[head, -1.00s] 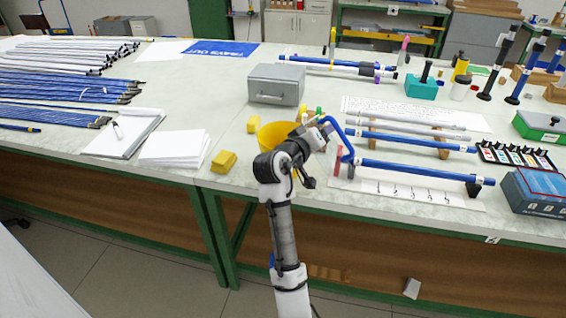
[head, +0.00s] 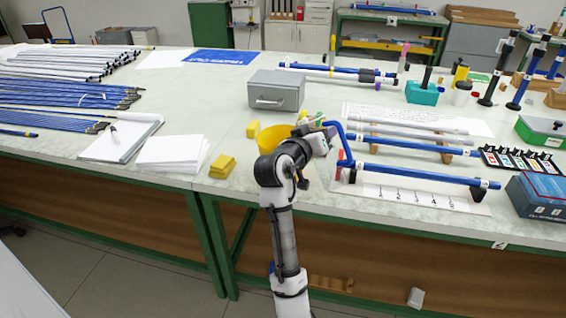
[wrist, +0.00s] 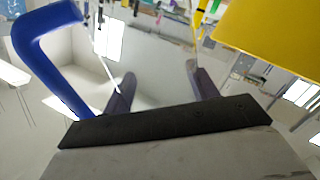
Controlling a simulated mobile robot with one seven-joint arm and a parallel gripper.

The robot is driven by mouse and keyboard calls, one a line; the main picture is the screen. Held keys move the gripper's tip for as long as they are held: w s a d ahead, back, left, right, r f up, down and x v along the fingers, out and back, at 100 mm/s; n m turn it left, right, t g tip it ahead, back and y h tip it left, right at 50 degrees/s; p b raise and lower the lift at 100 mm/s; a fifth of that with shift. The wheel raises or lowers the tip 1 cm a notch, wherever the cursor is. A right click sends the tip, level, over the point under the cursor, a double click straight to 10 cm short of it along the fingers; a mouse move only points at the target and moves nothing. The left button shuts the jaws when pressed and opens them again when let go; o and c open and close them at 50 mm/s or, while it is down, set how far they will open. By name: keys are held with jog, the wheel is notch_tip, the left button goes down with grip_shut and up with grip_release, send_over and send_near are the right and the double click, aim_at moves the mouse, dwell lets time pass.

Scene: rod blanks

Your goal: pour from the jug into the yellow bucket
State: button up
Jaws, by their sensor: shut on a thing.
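The yellow bucket (head: 270,136) stands on the table, partly hidden behind my arm. Its yellow wall (wrist: 275,35) fills the upper right of the wrist view. My gripper (head: 326,133) is beside the bucket's right side, above the table. In the wrist view the two fingers of my gripper (wrist: 162,90) are shut on the jug, whose shiny pale grey body (wrist: 160,80) lies between them. The jug's blue handle (head: 343,139) shows to the right of my gripper, and at left in the wrist view (wrist: 35,50). The jug's mouth and contents are hidden.
A grey metal box (head: 275,92) stands behind the bucket. Yellow blocks (head: 222,166) and a paper stack (head: 172,152) lie to the left. Blue rods on a rack (head: 415,147) and a numbered sheet (head: 410,192) are close on the right.

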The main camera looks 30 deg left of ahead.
jog(key=shift+a+f+m+b, duration=0.15)
jog(key=shift+f+m+b, duration=0.2)
jog(key=shift+m+b, duration=0.5)
jog(key=shift+w+r, duration=0.1)
jog(key=shift+r, duration=0.2)
jog(key=shift+a+f+m+b, duration=0.1)
jog(key=shift+m+b, duration=0.15)
jog(key=shift+b, duration=0.1)
jog(key=shift+a+f+m+t+b, duration=0.25)
jog(key=shift+f+m+b, duration=0.3)
jog(key=shift+b, duration=0.7)
jog(key=shift+w+a+f+m+t+b, duration=0.15)
jog(key=shift+m+t+b, duration=0.1)
jog(key=shift+m+b, duration=0.45)
jog(key=shift+r, duration=0.25)
